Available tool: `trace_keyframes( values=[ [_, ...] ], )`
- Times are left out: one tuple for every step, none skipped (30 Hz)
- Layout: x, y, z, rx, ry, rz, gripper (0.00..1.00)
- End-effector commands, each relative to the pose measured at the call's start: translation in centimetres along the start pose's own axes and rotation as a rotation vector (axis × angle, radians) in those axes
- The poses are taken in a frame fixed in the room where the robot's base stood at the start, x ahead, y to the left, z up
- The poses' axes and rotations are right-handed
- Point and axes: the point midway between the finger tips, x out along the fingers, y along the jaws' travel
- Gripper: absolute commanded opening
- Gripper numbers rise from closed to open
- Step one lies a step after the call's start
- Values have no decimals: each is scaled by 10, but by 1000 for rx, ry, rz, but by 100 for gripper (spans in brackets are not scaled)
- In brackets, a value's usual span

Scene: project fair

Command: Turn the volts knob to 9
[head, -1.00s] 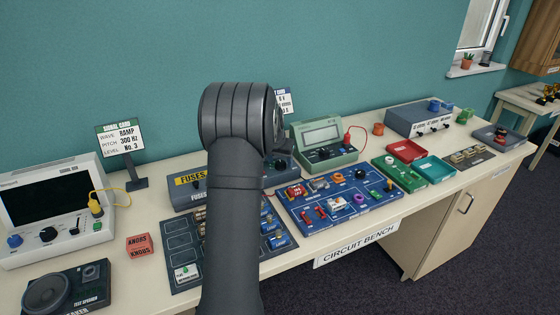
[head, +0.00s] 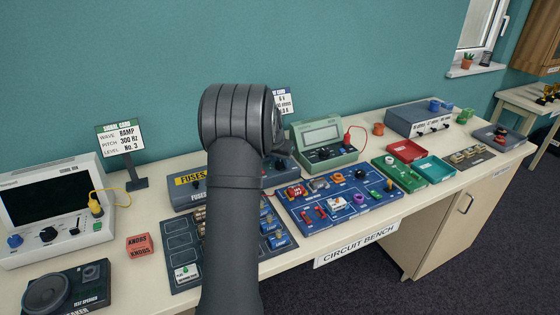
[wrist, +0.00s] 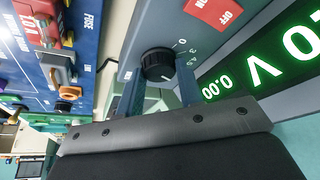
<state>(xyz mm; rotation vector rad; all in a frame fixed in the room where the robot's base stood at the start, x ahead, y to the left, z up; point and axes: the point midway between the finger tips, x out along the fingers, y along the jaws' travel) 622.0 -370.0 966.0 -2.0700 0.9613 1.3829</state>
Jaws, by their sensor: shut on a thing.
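The black volts knob (wrist: 158,64) sits on a grey panel in the wrist view, with the numerals 0 and 3 and a further marking beside it. My gripper (wrist: 157,76) is shut on this knob, one blue finger on each side. I cannot clearly read the knob's pointer. In the head view, my arm hides the knob and the gripper fingers. A card (head: 285,103) shows partly behind the arm.
A red OFF switch (wrist: 213,12) is close to the knob. A blue circuit board (head: 330,222) with several parts lies to the right of my arm, and a grey fuses box (head: 183,197) stands to its left. A green meter (head: 345,158) stands behind the board.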

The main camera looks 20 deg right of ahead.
Motion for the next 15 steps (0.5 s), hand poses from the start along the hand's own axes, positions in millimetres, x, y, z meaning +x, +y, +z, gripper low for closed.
trace_keyframes(
  values=[
    [0, -1, 0, 23, 1, 11, 11],
    [0, -1, 0, 42, 0, 18, 11],
    [0, -1, 0, 66, 1, 29, 11],
    [0, -1, -1, 85, 1, 36, 11],
    [0, -2, -1, 105, 2, 44, 11],
    [0, -2, -1, 131, 2, 55, 11],
    [0, -2, -1, 151, 1, 63, 11],
    [0, -2, 0, 171, 1, 71, 11],
    [0, -2, -1, 196, 2, 82, 11],
    [0, -2, -1, 214, 2, 90, 11],
    [0, -2, -1, 232, 1, 97, 11],
    [0, -2, -1, 255, 2, 106, 11],
    [0, -2, -1, 271, 2, 113, 11],
    [0, -2, -1, 287, 2, 120, 11],
    [0, -2, -1, 307, 1, 128, 11]
  ],
)
